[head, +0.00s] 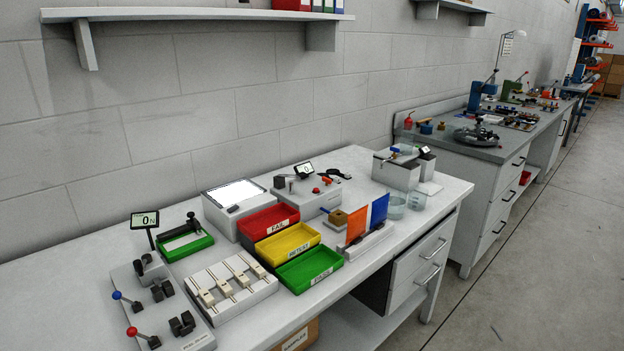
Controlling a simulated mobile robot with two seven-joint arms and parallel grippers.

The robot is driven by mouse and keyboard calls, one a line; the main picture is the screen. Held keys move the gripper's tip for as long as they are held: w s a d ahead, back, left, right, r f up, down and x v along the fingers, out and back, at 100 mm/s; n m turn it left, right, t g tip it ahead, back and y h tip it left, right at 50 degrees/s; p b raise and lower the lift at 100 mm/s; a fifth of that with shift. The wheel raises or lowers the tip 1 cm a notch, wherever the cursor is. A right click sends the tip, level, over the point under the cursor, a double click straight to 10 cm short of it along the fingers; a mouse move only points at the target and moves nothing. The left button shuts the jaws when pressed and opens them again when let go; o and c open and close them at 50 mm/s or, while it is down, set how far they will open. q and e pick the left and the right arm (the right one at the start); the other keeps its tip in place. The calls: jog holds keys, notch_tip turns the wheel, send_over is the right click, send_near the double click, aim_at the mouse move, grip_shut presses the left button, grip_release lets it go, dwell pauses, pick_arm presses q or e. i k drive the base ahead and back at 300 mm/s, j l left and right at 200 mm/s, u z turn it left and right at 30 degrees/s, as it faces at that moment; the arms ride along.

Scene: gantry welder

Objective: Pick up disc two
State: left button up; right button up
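Neither of my grippers is in the head view. I cannot make out anything marked as disc two. On the grey bench farther back, a round metallic fixture (476,136) lies near the front edge; it is too small to tell whether it holds discs. More small parts lie farther along that bench, too small to name.
A nearer white bench (340,283) holds red (268,222), yellow (287,243) and green (310,268) trays, a slotted white block (232,287) and a lever fixture (160,300). A wall shelf (190,14) hangs above. The floor (540,260) at right is clear.

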aim_at(337, 179)
jog(key=i+l+u, duration=0.1)
jog(key=l+u, duration=0.45)
jog(key=i+l+u, duration=0.1)
jog(key=l, duration=0.3)
jog(key=l+u, duration=0.15)
jog(key=l, duration=0.3)
jog(key=i+l+u, duration=0.1)
jog(key=l, duration=1.5)
jog(key=i+l+u, duration=0.1)
jog(key=l, duration=1.45)
